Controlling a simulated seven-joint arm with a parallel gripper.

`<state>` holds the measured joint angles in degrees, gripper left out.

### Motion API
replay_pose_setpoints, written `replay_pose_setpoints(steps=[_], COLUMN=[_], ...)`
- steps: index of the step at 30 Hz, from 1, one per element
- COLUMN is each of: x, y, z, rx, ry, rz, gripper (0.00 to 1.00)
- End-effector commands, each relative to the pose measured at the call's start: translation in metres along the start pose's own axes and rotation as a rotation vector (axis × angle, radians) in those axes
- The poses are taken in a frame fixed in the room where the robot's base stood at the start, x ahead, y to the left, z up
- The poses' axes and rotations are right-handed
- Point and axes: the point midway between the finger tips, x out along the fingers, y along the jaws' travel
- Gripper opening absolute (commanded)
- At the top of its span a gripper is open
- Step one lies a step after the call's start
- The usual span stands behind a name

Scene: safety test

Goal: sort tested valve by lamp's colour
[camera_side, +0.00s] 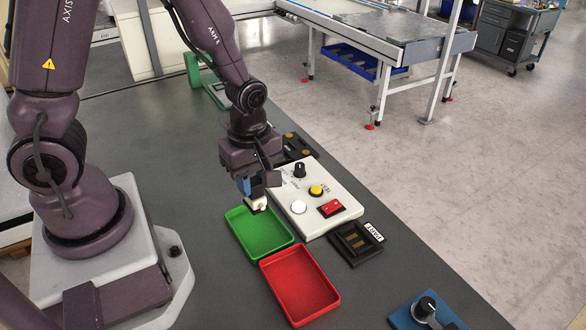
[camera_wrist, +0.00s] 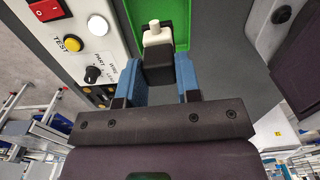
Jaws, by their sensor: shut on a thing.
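My gripper (camera_side: 257,194) is shut on a small valve (camera_side: 257,205) with a white top part and a black body. The wrist view shows the valve (camera_wrist: 157,60) between my gripper's blue fingers (camera_wrist: 160,80). In the side view it hangs above the far end of the green tray (camera_side: 236,218); the green tray (camera_wrist: 182,14) lies behind it in the wrist view. The red tray (camera_side: 268,266) is in front of the green one and looks empty. The round lamp (camera_side: 298,207) on the white test panel (camera_side: 287,188) looks white; it also shows in the wrist view (camera_wrist: 97,24).
The panel carries a yellow button (camera_side: 316,191), a red switch (camera_side: 331,208) and a black knob (camera_side: 299,170). A black labelled fixture (camera_side: 354,240) stands right of it. A blue block with a knob (camera_side: 425,308) is at the front right. Bare table lies between.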

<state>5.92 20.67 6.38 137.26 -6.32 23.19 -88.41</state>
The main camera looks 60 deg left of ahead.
Motion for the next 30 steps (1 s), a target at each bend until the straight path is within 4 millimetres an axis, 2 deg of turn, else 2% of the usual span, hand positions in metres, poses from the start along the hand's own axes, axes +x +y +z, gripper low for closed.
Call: replay_pose_setpoints(steps=[2, 8, 21, 30], x=[0.004, 0.014, 0.051, 0.058], y=[-0.005, -0.002, -0.001, 0.0], z=[-0.001, -0.001, -0.001, -0.001], rx=[0.025, 0.043, 0.041, 0.042], ry=[0.003, 0.004, 0.003, 0.003], rz=[0.002, 0.014, 0.014, 0.017], gripper=[0.03, 0.03, 0.03, 0.03])
